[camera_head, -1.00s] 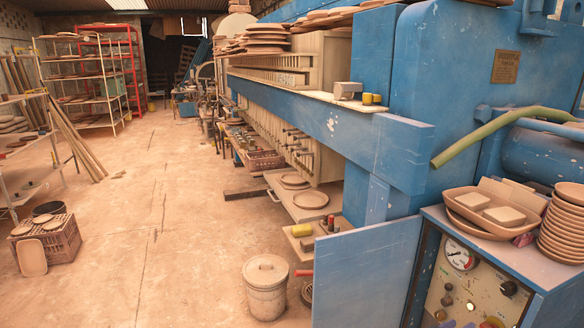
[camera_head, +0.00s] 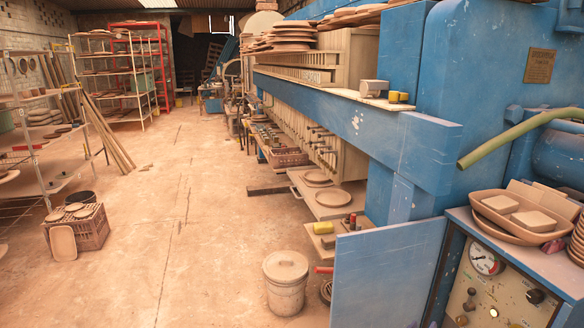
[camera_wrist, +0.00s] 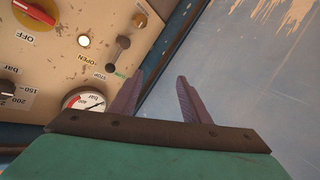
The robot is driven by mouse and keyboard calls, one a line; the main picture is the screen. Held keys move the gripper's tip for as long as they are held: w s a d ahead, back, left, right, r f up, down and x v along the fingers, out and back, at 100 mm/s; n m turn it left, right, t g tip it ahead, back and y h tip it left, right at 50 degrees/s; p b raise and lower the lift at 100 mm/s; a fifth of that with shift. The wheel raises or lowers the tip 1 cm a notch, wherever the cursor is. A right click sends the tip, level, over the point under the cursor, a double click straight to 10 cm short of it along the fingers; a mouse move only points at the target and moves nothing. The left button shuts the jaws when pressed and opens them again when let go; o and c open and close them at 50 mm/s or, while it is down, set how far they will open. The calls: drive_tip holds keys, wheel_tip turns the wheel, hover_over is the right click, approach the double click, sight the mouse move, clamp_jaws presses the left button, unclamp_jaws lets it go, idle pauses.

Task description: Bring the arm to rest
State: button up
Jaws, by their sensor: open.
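The panel fills the left of that view and appears upside down. It bears a gauge (camera_wrist: 84,100), a red and yellow OFF knob (camera_wrist: 34,12), a black knob (camera_wrist: 8,88) and a small lever with a dark knob (camera_wrist: 122,43). In the head view my arm and gripper do not show. The gauge also shows there (camera_head: 484,261) on the front of the blue cabinet.
The blue filter press (camera_head: 350,115) runs along the right. An open blue door panel (camera_head: 385,275) juts out at the front. A lidded bucket (camera_head: 286,280) stands on the floor, and a crate (camera_head: 85,232) and shelves stand left. The middle floor (camera_head: 180,200) is clear.

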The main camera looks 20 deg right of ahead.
drive_tip(key=w+a+f+n+t+y, duration=0.1)
drive_tip(key=w+a+f+n+y, duration=0.25)
drive_tip(key=a, duration=0.55)
drive_tip(key=w+a+f+y, duration=0.3)
drive_tip(key=w+a+f, duration=0.2)
drive_tip(key=a+f, duration=0.3)
drive_tip(key=w+a+f+n+t+y, duration=0.1)
drive_tip(key=w+a+f+y, duration=0.3)
drive_tip(key=a, duration=0.6)
drive_tip(key=s+a+f+n+g+y+b, duration=0.1)
drive_tip(key=s+a+f+g+y, duration=0.15)
drive_tip(key=s+a+f, duration=0.6)
drive_tip(key=s+a+f+n+g+y+b, duration=0.1)
drive_tip(key=s+a+f+n+g+y, duration=0.2)
drive_tip(key=a, duration=1.1)
drive_tip(key=s+a+g+h, duration=0.1)
drive_tip(key=s+a+g, duration=0.2)
drive_tip(key=s, duration=0.5)
drive_tip(key=s+a+g+h, duration=0.1)
drive_tip(key=s+a+g, duration=0.1)
drive_tip(key=s+g, duration=0.3)
drive_tip(key=s, duration=0.3)
drive_tip(key=shift+s+a+m, duration=0.15)
drive_tip(key=shift+a+m, duration=0.2)
drive_tip(key=shift+a, duration=0.05)
drive_tip(key=shift+c, duration=0.5)
